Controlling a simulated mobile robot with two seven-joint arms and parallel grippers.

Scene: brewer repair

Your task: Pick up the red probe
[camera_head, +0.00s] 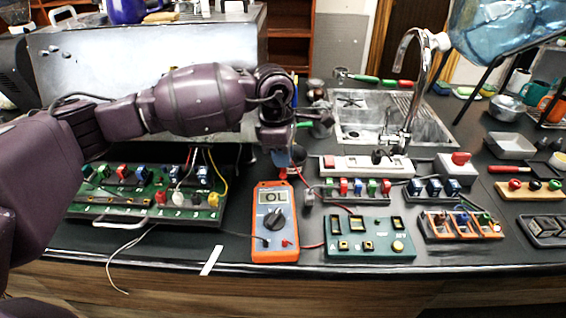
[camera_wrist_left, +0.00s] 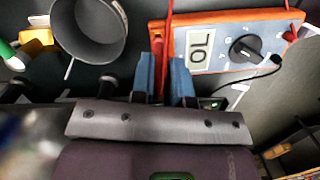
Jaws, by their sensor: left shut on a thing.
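My left gripper (camera_head: 284,157) is above the counter, just behind the top of the orange multimeter (camera_head: 262,243). In the left wrist view, its blue fingertips (camera_wrist_left: 164,78) are shut on the red probe (camera_wrist_left: 163,64). The fingers and arm hide much of the probe. A red lead shows beside the gripper in the head view. The multimeter also shows in the left wrist view (camera_wrist_left: 222,42), its display reading OL. My right gripper is not in view.
A large green board (camera_head: 150,212) with plugs lies left of the multimeter, and a smaller green board (camera_head: 372,250) lies right. A white power strip (camera_head: 368,166) and a sink (camera_head: 368,115) are behind. A grey cup (camera_wrist_left: 88,30) stands near the gripper.

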